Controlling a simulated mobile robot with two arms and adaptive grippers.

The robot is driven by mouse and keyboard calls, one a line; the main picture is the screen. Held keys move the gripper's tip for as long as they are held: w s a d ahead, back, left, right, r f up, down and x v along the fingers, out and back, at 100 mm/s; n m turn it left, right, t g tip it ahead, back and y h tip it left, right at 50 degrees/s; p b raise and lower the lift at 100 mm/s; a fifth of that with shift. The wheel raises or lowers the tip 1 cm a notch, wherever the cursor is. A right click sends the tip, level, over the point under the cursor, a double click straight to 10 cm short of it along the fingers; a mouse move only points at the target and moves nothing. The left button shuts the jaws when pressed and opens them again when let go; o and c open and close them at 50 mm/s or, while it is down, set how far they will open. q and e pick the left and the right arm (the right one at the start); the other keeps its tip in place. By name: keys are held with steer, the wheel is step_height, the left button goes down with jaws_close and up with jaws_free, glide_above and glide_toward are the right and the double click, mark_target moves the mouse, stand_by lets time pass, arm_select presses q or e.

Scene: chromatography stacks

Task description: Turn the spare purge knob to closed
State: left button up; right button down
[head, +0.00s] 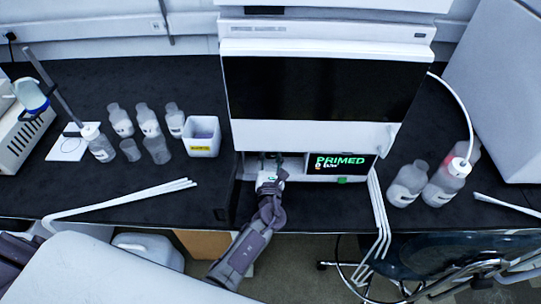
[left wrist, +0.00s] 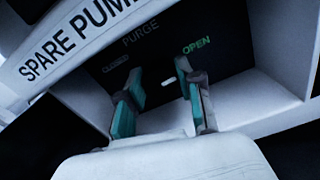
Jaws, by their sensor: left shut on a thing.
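The spare pump panel (left wrist: 110,63) fills the left wrist view, with "SPARE PUMP" on its white edge and a dark recessed face marked PURGE. OPEN (left wrist: 196,44) is lit green and CLOSED (left wrist: 115,64) is dim. The dark purge knob (left wrist: 168,83) shows only as a small pale mark between my fingers; its outline blends into the dark face. My left gripper (left wrist: 158,71) has its teal-padded fingers on either side of the knob, shut on it. In the head view my left gripper (head: 268,166) reaches under the instrument's front. My right gripper is not in view.
A screen reading PRIMED (head: 340,163) sits right of my gripper. Bottles (head: 148,122) and a white tub (head: 202,137) stand at left, bottles (head: 407,185) at right. White tubes (head: 125,203) lie along the left bench; others (head: 380,220) hang over the front edge.

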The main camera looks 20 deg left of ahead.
arm_select(q)
steer(key=n+b, duration=0.1)
steer(key=n, duration=0.1)
steer(key=n+b, duration=0.1)
steer(key=b, duration=0.1)
steer(key=shift+f+n, duration=0.2)
steer(key=shift+n, duration=0.2)
steer(key=n+b, duration=0.4)
steer(key=n, duration=0.1)
steer(key=shift+b, duration=0.4)
steer(key=n+b, duration=0.3)
steer(key=n, duration=0.1)
steer(key=shift+n+b, duration=0.35)
steer(key=shift+n, duration=0.05)
steer(key=shift+a+r+n+b, duration=0.1)
steer(key=shift+n+b, duration=1.2)
steer(key=shift+n, duration=0.5)
steer(key=o, duration=1.2)
steer(key=shift+c, duration=0.2)
